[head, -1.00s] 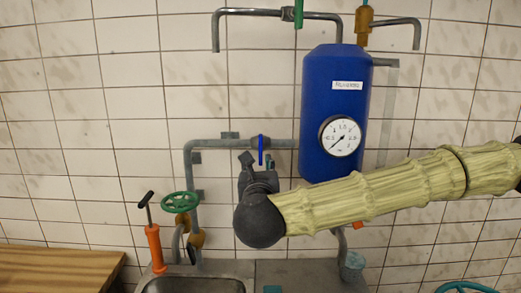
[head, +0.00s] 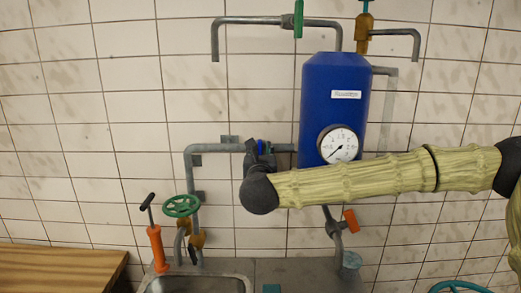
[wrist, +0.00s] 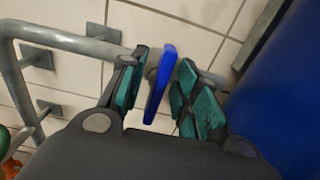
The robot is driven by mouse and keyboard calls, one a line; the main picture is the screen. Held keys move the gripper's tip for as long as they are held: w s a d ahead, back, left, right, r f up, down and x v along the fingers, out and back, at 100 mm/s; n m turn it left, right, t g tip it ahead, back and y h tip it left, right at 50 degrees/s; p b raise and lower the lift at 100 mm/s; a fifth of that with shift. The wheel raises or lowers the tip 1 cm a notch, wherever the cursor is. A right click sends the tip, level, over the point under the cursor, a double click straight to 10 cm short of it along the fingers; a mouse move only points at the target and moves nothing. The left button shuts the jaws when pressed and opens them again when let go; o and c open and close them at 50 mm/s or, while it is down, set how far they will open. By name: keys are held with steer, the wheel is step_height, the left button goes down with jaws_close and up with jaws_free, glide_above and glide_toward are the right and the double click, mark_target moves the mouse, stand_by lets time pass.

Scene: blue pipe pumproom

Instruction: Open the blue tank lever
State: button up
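The blue lever (head: 260,146) sits on the grey pipe (head: 215,147) left of the blue tank (head: 318,95). In the head view my gripper (head: 259,148) is at the lever and covers most of it. In the wrist view the lever (wrist: 160,85) stands between the two green-padded fingers of my gripper (wrist: 160,68). The fingers are open, one on each side, with a gap to the lever on both sides. The lever's mount on the pipe is partly hidden by the left finger in the wrist view.
The tank carries a round gauge (head: 339,145). An orange-handled valve (head: 350,221) is below it. A green wheel valve (head: 181,206) and an orange pump (head: 157,247) stand lower left by the sink (head: 197,284). Tiled wall is close behind the pipe.

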steer(key=shift+w, duration=0.1)
jaws_close()
steer(key=shift+f+n+b, duration=0.1)
steer(key=shift+n+b, duration=0.3)
steer(key=shift+b, duration=0.05)
steer(key=n+b, duration=0.2)
steer(key=shift+a+f+n+b, duration=0.1)
steer(key=shift+a+n+b, duration=0.05)
steer(key=shift+n+b, duration=0.2)
steer(key=n+b, duration=0.2)
steer(key=n, duration=0.1)
steer(key=shift+a+n, duration=0.1)
steer(key=shift+n, duration=0.25)
steer(key=n+b, duration=0.2)
steer(key=n, duration=0.3)
steer(key=shift+a+n, duration=0.15)
steer(key=shift+n, duration=0.15)
steer(key=n, duration=0.3)
steer(key=n+b, duration=0.1)
steer(key=n, duration=0.1)
steer(key=shift+f, duration=0.25)
